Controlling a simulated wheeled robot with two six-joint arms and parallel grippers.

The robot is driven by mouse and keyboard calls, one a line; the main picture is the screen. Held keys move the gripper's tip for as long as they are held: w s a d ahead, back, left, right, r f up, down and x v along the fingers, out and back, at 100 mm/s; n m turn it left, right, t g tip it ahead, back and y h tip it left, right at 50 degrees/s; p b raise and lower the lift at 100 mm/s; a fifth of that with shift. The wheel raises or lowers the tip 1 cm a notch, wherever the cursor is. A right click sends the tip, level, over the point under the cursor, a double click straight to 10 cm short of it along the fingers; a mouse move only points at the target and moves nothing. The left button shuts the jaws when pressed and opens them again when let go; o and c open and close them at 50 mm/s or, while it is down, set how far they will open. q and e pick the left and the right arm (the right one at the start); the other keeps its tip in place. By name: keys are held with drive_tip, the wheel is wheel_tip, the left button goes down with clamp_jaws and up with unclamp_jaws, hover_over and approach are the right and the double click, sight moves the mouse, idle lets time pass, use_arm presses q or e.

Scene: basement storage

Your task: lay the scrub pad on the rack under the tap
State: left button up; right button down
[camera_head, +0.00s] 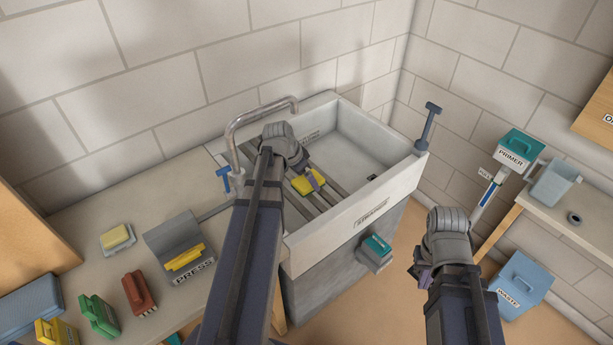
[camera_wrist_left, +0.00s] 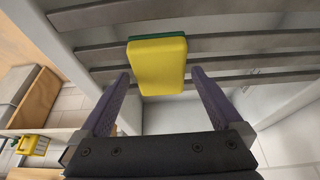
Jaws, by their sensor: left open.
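The scrub pad (camera_head: 306,183), yellow with a green layer, lies on the grey bars of the rack (camera_head: 335,193) in the sink. The left wrist view shows the pad (camera_wrist_left: 158,66) resting across the rack bars (camera_wrist_left: 240,62). My left gripper (camera_head: 314,178) is over the rack; its two fingers (camera_wrist_left: 160,95) stand apart at either side of the pad's near end, with gaps. The curved metal tap (camera_head: 262,112) rises at the sink's left, partly behind my left arm. My right gripper (camera_head: 421,272) hangs in front of the sink, right of it; its jaw opening is unclear.
The left counter holds a grey press (camera_head: 172,240) with a yellow piece, a yellow block on a dish (camera_head: 117,238), and red (camera_head: 138,292) and green (camera_head: 99,315) brushes. A blue-handled tool (camera_head: 429,125) stands at the sink's right corner. Bins stand at right.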

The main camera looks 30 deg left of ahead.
use_arm(q)
drive_tip(key=p+v, duration=0.9)
drive_tip(key=v, duration=0.2)
drive_tip(key=shift+p, duration=0.3)
drive_tip(key=s+d+g+y, duration=0.1)
drive_tip(key=s+d, duration=0.4)
drive_tip(key=d, duration=1)
drive_tip(key=s+d+f+g+y, duration=0.1)
drive_tip(key=s+d, duration=0.5)
drive_tip(key=d, duration=0.9)
drive_tip(key=shift+d+f+n+g+y, duration=0.2)
drive_tip(key=shift+d+n+g+y, duration=0.3)
drive_tip(key=shift+g, duration=0.8)
drive_tip(key=shift+a, duration=0.15)
drive_tip(key=shift+c, duration=0.2)
